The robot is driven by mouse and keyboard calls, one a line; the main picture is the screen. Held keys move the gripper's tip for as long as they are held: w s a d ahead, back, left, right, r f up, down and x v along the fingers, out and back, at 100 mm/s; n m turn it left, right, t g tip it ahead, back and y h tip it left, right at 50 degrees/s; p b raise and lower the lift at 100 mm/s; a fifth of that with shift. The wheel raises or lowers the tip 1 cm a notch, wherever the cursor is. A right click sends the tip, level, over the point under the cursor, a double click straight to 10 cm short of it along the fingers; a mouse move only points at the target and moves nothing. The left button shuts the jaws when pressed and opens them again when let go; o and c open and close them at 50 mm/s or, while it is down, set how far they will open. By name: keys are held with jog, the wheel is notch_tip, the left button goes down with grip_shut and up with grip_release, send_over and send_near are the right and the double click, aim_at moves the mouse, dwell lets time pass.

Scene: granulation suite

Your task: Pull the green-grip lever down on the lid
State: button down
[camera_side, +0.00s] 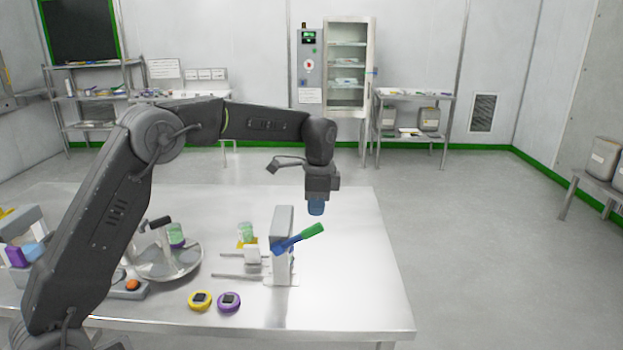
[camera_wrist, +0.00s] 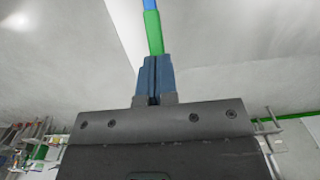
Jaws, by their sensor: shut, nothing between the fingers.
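The lever has a green grip (camera_side: 312,231) and a blue arm (camera_side: 286,244), and is mounted on an upright grey block (camera_side: 283,225) on the table. It slants up to the right, with the grip at its raised end. My gripper (camera_side: 316,209) points down just above the grip, shut and empty. In the wrist view, my blue fingers (camera_wrist: 154,80) are together, and the green grip (camera_wrist: 153,34) shows just past their tips, with the blue arm (camera_wrist: 150,5) beyond. I cannot tell whether the fingertips touch the grip. No lid is clearly visible at the lever.
Metal rods and a small white block (camera_side: 253,255) lie left of the upright block. Farther left are a round metal dish (camera_side: 185,267) and a green-filled cup (camera_side: 176,236). Yellow (camera_side: 199,301) and purple (camera_side: 229,302) round devices sit in front. The table's right side is clear.

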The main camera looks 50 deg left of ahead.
notch_tip(320, 180, up, 7)
jog(key=shift+s+a, duration=0.3)
jog(key=shift+a, duration=0.15)
jog(key=shift+r, duration=0.1)
jog(key=s+d+r+n+t, duration=0.2)
jog(key=s+r, duration=0.1)
jog(key=s, duration=0.5)
jog(key=s+d+r+n+t, duration=0.1)
jog(key=s+d+r+n, duration=0.15)
jog(key=s, duration=0.45)
jog(key=s+d+f+n+t, duration=0.1)
jog(key=s+f+n, duration=0.1)
jog(key=s, duration=0.6)
jog(key=s+d+f+n+t, duration=0.1)
jog(key=s+f, duration=0.3)
jog(key=s, duration=0.4)
jog(key=shift+d+f+n+t+h, duration=0.3)
jog(key=shift+n+t, duration=0.1)
jog(key=shift+n, duration=0.35)
